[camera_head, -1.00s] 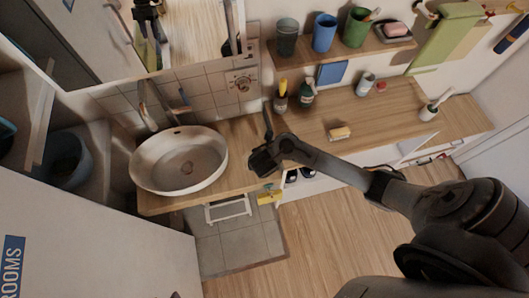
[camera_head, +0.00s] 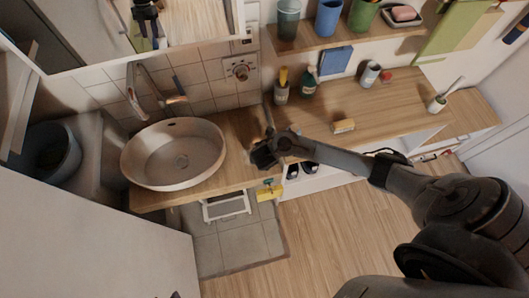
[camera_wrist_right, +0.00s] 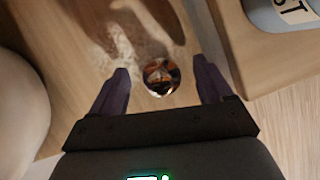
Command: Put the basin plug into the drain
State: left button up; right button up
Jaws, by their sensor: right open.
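The basin plug (camera_wrist_right: 161,77) is a small shiny round metal piece on the wooden counter in the right wrist view. My right gripper (camera_wrist_right: 158,88) is open, with its two dark fingers apart on either side of the plug. In the head view my right gripper (camera_head: 264,153) is over the counter just right of the basin, and the plug cannot be made out there. The white oval basin (camera_head: 140,165) stands on the counter, with the round drain (camera_head: 181,161) in its floor. My left gripper is not directly in view.
The tap (camera_head: 137,100) is behind the basin. A soap bottle (camera_head: 309,82) and a tumbler (camera_head: 281,92) stand at the back of the counter (camera_head: 390,105). A small brush (camera_head: 344,126) lies further right. A wall shelf (camera_head: 350,42) holds several cups above.

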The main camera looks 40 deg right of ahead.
jog(key=shift+f, duration=0.1)
jog(key=c, duration=1.1)
jog(key=shift+c, duration=0.2)
